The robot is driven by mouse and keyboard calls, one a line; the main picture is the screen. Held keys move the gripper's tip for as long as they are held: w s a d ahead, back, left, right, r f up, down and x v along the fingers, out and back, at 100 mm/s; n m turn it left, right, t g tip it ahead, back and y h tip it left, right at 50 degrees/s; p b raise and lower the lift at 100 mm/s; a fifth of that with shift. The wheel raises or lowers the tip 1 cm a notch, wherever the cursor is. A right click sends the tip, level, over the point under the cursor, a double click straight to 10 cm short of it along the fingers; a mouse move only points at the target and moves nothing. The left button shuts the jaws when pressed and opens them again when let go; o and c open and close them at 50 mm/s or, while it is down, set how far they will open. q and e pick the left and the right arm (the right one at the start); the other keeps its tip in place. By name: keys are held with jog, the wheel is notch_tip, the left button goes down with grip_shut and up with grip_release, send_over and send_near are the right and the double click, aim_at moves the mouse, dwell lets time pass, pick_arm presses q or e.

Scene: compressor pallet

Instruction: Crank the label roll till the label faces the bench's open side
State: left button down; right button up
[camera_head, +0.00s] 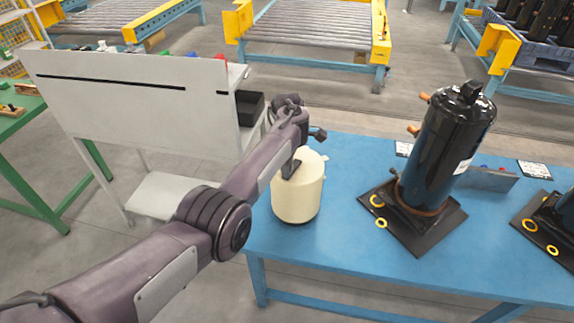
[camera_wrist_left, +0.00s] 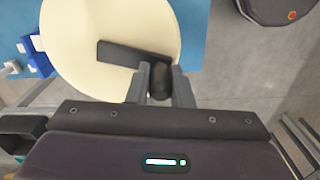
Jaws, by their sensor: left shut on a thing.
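The label roll is a cream cylinder (camera_head: 297,198) standing upright at the left end of the blue bench (camera_head: 370,262). Its round top (camera_wrist_left: 75,25) fills the upper left of the left wrist view. A dark flat crank arm (camera_wrist_left: 118,54) lies across that top. My left gripper (camera_wrist_left: 161,86) is shut on the dark crank knob (camera_wrist_left: 160,78) at the arm's end, near the roll's rim. In the head view my left arm partly covers the roll. No label shows on the visible side of the roll. My right gripper is not in view.
A black compressor (camera_head: 447,145) stands upright on a dark mat (camera_head: 400,225) to the right of the roll. Another mat (camera_head: 540,228) lies at the right edge. A white panelled stand (camera_head: 135,95) is at the left. Roller conveyors (camera_head: 310,25) are behind.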

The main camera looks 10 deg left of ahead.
pick_arm(q)
jog(key=shift+s+d+f, duration=0.1)
jog(key=shift+d, duration=0.05)
dwell(0.3)
jog(key=c, duration=1.3)
grip_release()
jog(key=shift+r, duration=0.4)
jog(key=shift+r+b, duration=0.4)
jog(key=shift+r, duration=3.15)
